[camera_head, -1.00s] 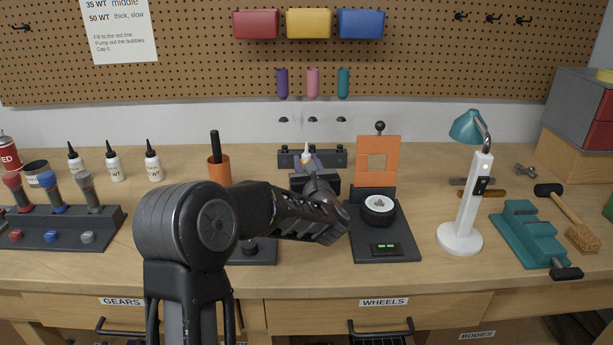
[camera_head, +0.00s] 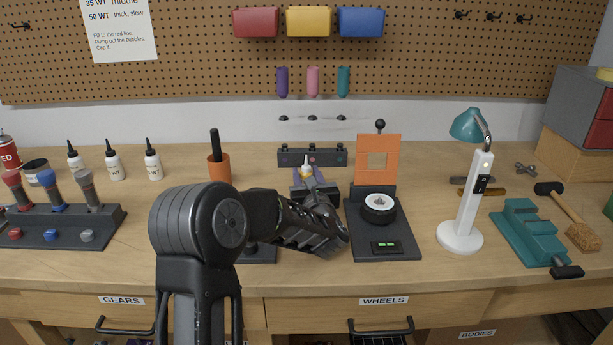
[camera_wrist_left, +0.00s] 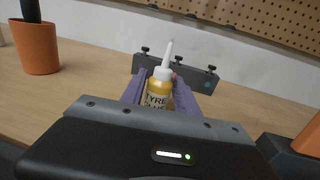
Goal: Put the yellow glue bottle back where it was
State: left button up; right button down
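The yellow glue bottle (camera_wrist_left: 158,92), with a white cap and pointed nozzle and a "TYRE" label, is upright between the purple-grey fingers of my left gripper (camera_wrist_left: 160,96) in the wrist view. The fingers are shut on it. Its lower part is hidden by the gripper body. In the head view the bottle's tip (camera_head: 307,163) shows above the left gripper (camera_head: 309,177), in front of a dark low rack (camera_head: 330,157) with several knobs at the back of the bench. My right gripper is not in view.
An orange stand with a dark base (camera_head: 400,238) and a wheel (camera_head: 379,208) is just right of the gripper. An orange cup (camera_head: 219,171) stands left. White bottles (camera_head: 114,163) stand farther left. A lamp (camera_head: 460,237) and teal vise (camera_head: 527,235) are at right.

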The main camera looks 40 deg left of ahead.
pick_arm(q)
jog(key=shift+o, duration=1.3)
jog(key=shift+r, duration=0.15)
jog(key=b+v, duration=0.1)
jog(key=v, duration=1.1)
jog(key=shift+b, duration=0.4)
